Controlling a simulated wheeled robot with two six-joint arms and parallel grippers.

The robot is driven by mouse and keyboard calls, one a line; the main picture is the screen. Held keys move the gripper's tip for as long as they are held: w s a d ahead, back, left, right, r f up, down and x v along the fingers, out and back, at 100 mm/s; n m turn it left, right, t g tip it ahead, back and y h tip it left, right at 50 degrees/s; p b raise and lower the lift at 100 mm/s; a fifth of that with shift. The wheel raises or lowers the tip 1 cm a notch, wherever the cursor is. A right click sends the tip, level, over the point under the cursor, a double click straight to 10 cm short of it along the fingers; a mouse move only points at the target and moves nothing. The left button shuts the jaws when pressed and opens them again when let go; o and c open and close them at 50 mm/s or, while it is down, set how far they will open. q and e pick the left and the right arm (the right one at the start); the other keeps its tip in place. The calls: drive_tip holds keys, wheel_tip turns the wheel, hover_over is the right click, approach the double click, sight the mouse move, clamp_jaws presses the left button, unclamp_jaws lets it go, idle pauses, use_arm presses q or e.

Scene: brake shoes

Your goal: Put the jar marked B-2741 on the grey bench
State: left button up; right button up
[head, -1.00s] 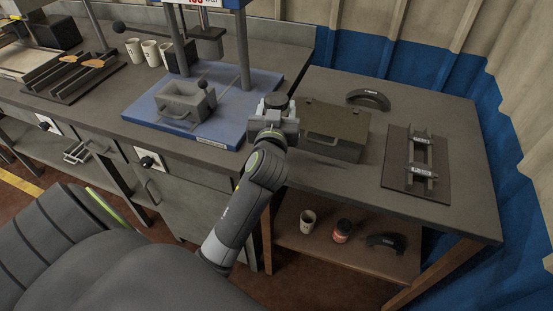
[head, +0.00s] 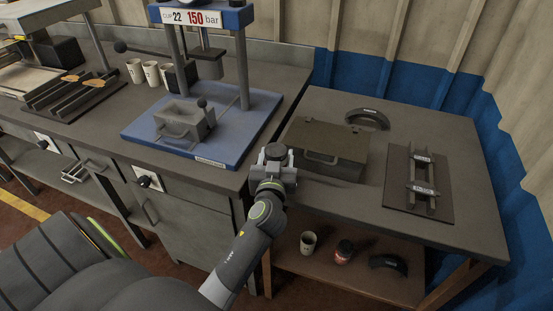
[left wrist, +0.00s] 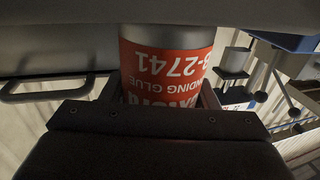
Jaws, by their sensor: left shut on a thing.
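My left gripper (head: 274,172) is shut on a jar (left wrist: 168,65), which the left wrist view shows between the fingers. Its orange-red label reads "B-2741", upside down in that view, with part of "binding glue" below. In the head view only the jar's dark round top (head: 277,152) shows above the gripper. The gripper is at the front left of the grey-topped side table (head: 470,225), near the corner beside the long grey bench (head: 105,130). I cannot tell how high the jar is above these tops. My right gripper is not in view.
A lidded box (head: 325,148) stands just right of the gripper. A curved shoe (head: 367,118) and a rack on a plate (head: 420,185) lie beyond. The blue press base (head: 235,150) is to the left. The lower shelf (head: 300,268) holds a cup, another red-labelled jar (head: 344,251) and a shoe.

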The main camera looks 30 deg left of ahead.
use_arm(q)
drive_tip(key=shift+f+b, duration=0.2)
drive_tip(key=shift+b, duration=0.1)
drive_tip(key=o, duration=1.3)
drive_tip(key=shift+c, duration=0.2)
drive_tip(key=shift+o, duration=0.2)
